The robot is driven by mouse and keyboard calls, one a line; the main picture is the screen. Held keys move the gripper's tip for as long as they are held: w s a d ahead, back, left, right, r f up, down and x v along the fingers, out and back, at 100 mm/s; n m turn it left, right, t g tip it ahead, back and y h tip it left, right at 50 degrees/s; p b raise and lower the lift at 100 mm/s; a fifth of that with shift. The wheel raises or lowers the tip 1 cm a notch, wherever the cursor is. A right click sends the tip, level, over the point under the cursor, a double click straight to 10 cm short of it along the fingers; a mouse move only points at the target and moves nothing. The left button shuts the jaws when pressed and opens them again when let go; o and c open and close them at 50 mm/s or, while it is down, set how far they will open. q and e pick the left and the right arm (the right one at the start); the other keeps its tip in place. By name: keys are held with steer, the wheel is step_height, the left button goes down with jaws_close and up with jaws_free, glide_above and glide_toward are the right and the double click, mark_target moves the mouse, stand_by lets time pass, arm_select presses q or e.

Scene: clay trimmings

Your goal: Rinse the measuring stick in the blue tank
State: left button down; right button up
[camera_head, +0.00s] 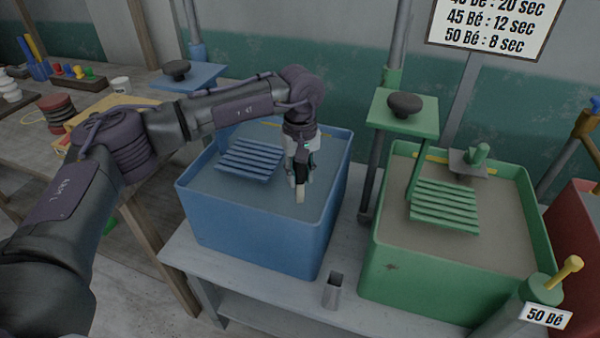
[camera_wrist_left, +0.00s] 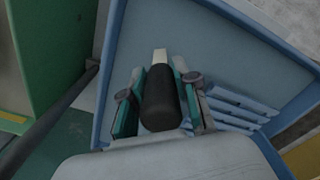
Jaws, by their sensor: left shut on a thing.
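The blue tank (camera_head: 255,235) stands on the grey bench and holds a flat grey-blue liquid. It also fills much of the left wrist view, where its rim (camera_wrist_left: 108,70) shows. My left gripper (camera_head: 301,178) is inside the tank's outline, pointing down, right of the slatted blue rack. It is shut on the measuring stick (camera_head: 300,194), of which a short pale end shows below the fingers. In the left wrist view the stick's black handle (camera_wrist_left: 160,100) sits between the fingers (camera_wrist_left: 160,108). I cannot tell whether the pale end touches the liquid. My right gripper is not in view.
The slatted blue rack (camera_head: 251,160) hangs in the tank's left part. A green tank (camera_head: 430,280) with its own rack (camera_head: 445,205) stands to the right, past a post.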

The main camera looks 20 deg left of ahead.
arm_select(q)
steer(key=shift+f+b, duration=0.5)
steer(key=shift+f, duration=0.25)
stand_by(0.5)
step_height(320, 180, up, 29)
steer(key=p, duration=1.7)
stand_by(0.6)
